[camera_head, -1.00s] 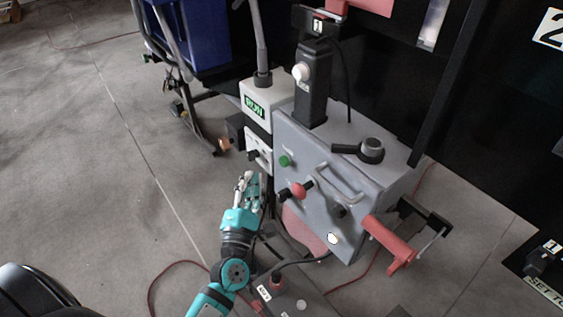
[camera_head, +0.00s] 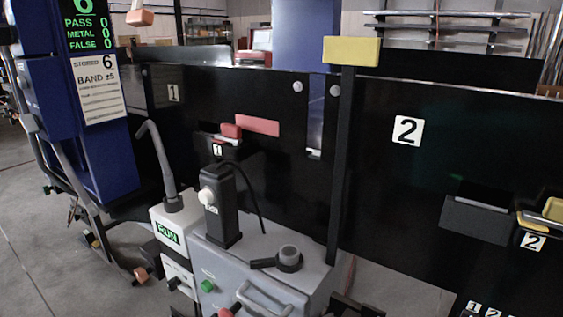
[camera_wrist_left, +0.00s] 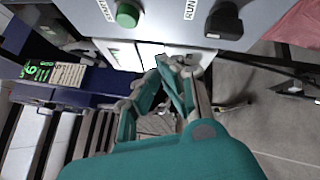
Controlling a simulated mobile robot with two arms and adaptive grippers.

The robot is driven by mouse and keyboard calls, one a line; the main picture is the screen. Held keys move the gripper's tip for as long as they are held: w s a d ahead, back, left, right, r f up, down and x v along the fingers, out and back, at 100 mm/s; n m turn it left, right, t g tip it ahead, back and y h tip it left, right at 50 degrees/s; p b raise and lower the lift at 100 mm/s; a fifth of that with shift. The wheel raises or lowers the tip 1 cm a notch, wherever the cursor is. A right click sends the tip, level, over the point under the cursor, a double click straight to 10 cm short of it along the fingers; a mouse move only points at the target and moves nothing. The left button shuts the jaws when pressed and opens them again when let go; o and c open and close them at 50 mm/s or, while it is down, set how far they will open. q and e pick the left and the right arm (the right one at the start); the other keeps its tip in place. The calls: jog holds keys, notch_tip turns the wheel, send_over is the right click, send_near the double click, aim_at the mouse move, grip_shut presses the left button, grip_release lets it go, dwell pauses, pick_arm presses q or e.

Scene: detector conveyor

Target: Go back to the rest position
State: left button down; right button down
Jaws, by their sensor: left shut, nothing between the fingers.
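My left gripper (camera_wrist_left: 172,80) shows in the left wrist view, its teal and grey fingers closed together with nothing between them. It is just below the grey control box (camera_wrist_left: 245,20), whose green button (camera_wrist_left: 127,15) and dark knob (camera_wrist_left: 224,21) are above it in that picture. I cannot tell how far it is from the box. In the head view the control box (camera_head: 300,270) stands at the bottom middle, and neither gripper shows there. My right gripper is in neither view.
Black panels (camera_head: 420,200) marked 1 and 2 rise behind. A blue cabinet (camera_head: 100,150) stands at the left. The floor (camera_head: 30,250) at lower left is clear.

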pick_arm(q)
jog(key=s+d+f+m+g+h+p, duration=0.1)
jog(key=s+d+f+m+g+h, duration=0.25)
jog(key=f, duration=0.65)
jog(key=s+f+m+g, duration=0.2)
jog(key=s+f+m, duration=0.2)
jog(key=f+m, duration=0.45)
jog(key=s+d+f+m+g+h+p, duration=0.1)
jog(key=s+d+f+m+g, duration=0.2)
jog(key=f, duration=0.9)
jog(key=s+a+f+m+g, duration=0.2)
jog(key=s+f+m+g, duration=0.1)
jog(key=s, duration=0.7)
jog(key=s+a+f+m+g+p, duration=0.1)
jog(key=s+f+m+g, duration=0.2)
jog(key=s, duration=0.7)
jog(key=s+a+f+m+g+y, duration=0.1)
jog(key=s+a+f+m+g, duration=0.1)
jog(key=s+f+m, duration=0.3)
jog(key=s+f+g, duration=0.1)
jog(key=s+f, duration=0.3)
jog(key=s, duration=0.2)
jog(key=shift+a+f+m+g, duration=0.3)
jog(key=shift+a+m+g, duration=0.05)
jog(key=shift+m, duration=0.05)
